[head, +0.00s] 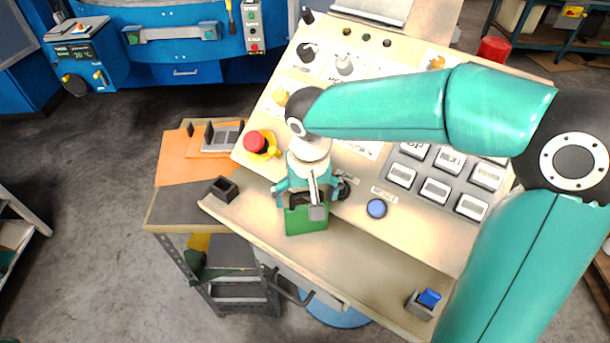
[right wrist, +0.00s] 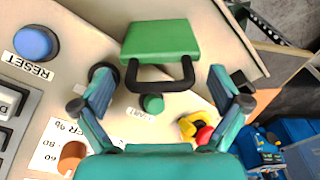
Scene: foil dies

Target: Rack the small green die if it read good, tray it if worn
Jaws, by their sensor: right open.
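The small green die (head: 306,221) lies on the front ledge of the beige control console. In the right wrist view the die (right wrist: 161,38) shows as a flat green block with a black loop handle (right wrist: 160,85) facing me. My right gripper (head: 306,200) is over the handle side of the die, partly hiding it in the head view. In the right wrist view its two fingers (right wrist: 160,84) are spread wide on either side of the handle, apart from it. Nothing is held. My left gripper is not in view. I see no readable good or worn mark on the die.
The console carries a red emergency stop (head: 255,142), a blue RESET button (head: 376,208) and grey keys. A small black holder (head: 224,189) and a grey block with a blue top (head: 424,302) stand on its ledge. An orange mat (head: 178,163) lies left.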

